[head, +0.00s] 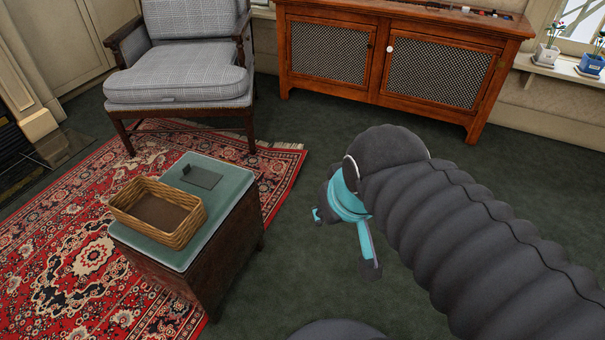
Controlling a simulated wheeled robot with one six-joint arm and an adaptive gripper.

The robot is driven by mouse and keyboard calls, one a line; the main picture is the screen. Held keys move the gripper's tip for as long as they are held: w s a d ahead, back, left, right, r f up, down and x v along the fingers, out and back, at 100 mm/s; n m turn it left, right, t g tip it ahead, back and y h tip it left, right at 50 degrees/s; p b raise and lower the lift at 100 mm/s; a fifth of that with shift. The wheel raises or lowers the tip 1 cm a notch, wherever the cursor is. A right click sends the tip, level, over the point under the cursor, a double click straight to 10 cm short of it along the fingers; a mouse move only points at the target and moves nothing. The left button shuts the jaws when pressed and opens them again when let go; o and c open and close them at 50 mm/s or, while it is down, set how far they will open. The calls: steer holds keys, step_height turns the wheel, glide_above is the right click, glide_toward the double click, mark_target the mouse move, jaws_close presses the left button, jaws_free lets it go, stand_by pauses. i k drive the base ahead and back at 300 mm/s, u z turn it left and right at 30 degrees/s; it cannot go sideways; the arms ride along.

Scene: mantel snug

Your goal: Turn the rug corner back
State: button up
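A red patterned rug (65,260) with a pale fringe lies on the dark green floor at the left. Its far right corner (296,150) shows in the head view, to the right of the armchair's front leg, and looks flat on the floor. Part of the rug is hidden under the small table and the armchair. My gripper (344,242) is to the right of the rug, over bare green floor, and apart from the corner. Its teal fingers are spread and nothing shows between them. My arm hides part of the gripper.
A small table (228,240) with a teal top stands on the rug, bearing a wicker basket (185,228) and a dark flat object (202,177). A grey armchair (180,70) stands behind, a wooden cabinet (395,50) at the back. Green floor between rug and cabinet is clear.

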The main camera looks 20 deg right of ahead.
mark_target(289, 161)
steer(key=z, duration=0.6)
steer(key=i, duration=1.85)
steer(key=u, duration=0.45)
